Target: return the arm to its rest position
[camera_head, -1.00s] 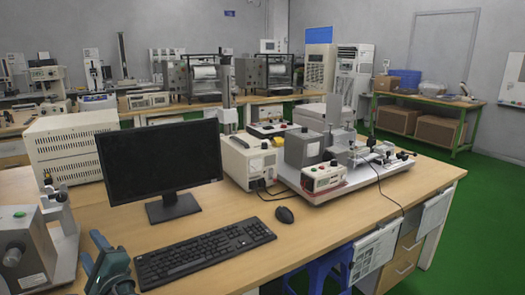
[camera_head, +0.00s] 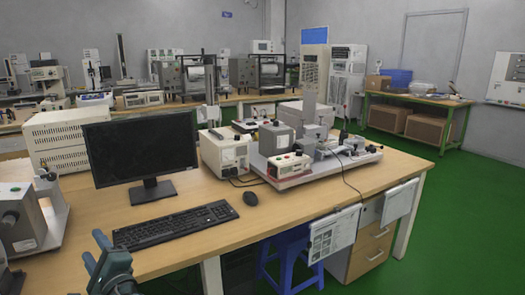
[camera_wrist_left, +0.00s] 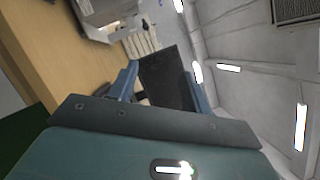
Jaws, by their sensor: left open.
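My left gripper (camera_head: 112,262) shows at the bottom left of the head view, in front of the desk's near edge and below the keyboard. It is teal and raised, with its fingers pointing up. In the left wrist view its two blue fingers (camera_wrist_left: 163,80) stand apart with nothing between them. The dark monitor (camera_wrist_left: 168,78) shows beyond the gap, away from the fingers. My right gripper is in neither view.
The wooden desk (camera_head: 185,232) carries a monitor (camera_head: 142,150), a keyboard (camera_head: 175,224), a mouse (camera_head: 250,198) and test instruments (camera_head: 300,145). A grey machine (camera_head: 25,215) stands at its left end. A blue stool (camera_head: 290,255) is under it. Green floor (camera_head: 455,220) is free at right.

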